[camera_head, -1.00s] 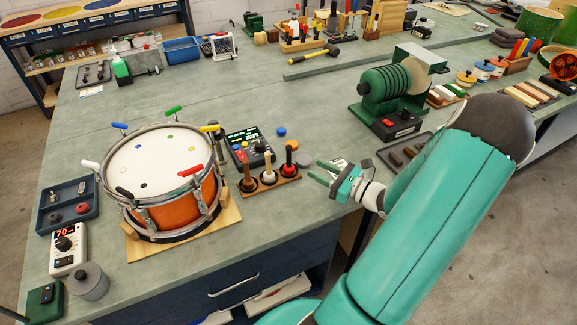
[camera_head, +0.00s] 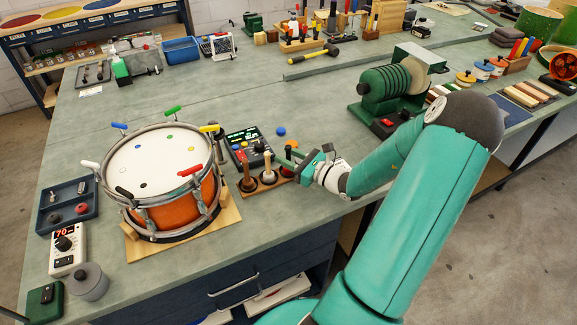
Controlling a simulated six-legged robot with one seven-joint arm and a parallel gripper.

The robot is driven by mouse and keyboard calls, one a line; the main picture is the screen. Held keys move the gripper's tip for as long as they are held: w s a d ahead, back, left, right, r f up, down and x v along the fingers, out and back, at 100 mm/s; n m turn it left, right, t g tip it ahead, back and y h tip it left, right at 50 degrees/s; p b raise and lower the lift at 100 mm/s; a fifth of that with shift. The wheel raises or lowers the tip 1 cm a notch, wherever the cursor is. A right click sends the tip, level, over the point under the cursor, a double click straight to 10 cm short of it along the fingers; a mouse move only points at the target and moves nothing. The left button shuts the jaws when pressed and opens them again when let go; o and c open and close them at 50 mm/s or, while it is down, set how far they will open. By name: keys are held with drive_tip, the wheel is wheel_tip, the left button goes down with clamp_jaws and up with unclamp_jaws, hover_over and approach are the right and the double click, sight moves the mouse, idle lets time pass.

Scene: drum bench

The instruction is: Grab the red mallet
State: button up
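The red mallet (camera_head: 289,150) stands at the right end of a small wooden rack (camera_head: 252,189) on the bench, beside a white-handled mallet (camera_head: 267,162) and a brown one (camera_head: 248,176). My gripper (camera_head: 287,158) reaches in from the right at the red mallet. Its green fingers look parted, one on each side of the mallet's upper part, and hide much of it. I cannot tell whether they touch it.
A drum (camera_head: 160,165) with coloured tuning handles stands left of the rack. A meter with a screen (camera_head: 247,142) sits behind the rack, near a blue knob (camera_head: 281,131). A green machine (camera_head: 385,92) stands at back right.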

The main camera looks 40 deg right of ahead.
clamp_jaws()
drive_tip(key=shift+r, duration=0.15)
